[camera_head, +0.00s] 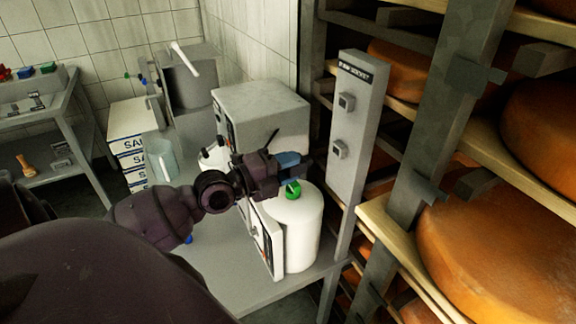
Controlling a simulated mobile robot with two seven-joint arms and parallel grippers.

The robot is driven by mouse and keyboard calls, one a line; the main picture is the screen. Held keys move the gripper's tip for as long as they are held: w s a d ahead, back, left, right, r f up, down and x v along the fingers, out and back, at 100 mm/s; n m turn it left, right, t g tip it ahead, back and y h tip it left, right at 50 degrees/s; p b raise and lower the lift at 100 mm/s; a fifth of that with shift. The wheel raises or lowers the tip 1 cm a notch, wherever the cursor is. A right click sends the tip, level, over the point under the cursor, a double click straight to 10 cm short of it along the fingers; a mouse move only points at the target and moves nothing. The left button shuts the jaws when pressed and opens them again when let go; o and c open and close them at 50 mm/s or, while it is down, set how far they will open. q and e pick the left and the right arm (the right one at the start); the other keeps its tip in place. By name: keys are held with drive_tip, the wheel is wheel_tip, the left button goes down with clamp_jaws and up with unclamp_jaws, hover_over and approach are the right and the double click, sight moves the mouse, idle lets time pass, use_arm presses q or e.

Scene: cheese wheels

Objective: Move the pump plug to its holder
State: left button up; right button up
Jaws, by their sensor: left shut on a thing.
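My left gripper (278,170) reaches in from the left and is shut on the pump plug (290,159). The plug shows as a small blue-grey piece at the fingertips, partly hidden by the fingers. It is held in the air near the green cap of a white canister. A grey upright panel (352,120) stands just right of the plug, with a dark label at its top. Two small square holders (346,102) stick out from the panel, one above the other; the lower one (340,149) is closer to the plug. The plug appears apart from both. My right gripper is out of view.
The white canister (296,235) with a green cap (293,189) stands below my gripper on a grey table (235,285). A grey box machine (262,108) is behind. Shelves with orange cheese wheels (505,255) fill the right. White boxes (128,145) stand at left.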

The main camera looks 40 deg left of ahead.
sight(310, 160)
use_arm(q)
drive_tip(key=shift+x, duration=1.75)
drive_tip(key=shift+p+x, duration=0.3)
drive_tip(key=shift+x, duration=0.5)
drive_tip(key=shift+w, duration=0.2)
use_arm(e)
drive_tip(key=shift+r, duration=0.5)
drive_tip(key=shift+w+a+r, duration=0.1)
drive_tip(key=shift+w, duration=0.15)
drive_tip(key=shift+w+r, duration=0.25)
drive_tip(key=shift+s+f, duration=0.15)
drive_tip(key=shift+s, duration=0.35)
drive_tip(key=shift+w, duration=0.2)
use_arm(q)
drive_tip(key=shift+p, duration=0.35)
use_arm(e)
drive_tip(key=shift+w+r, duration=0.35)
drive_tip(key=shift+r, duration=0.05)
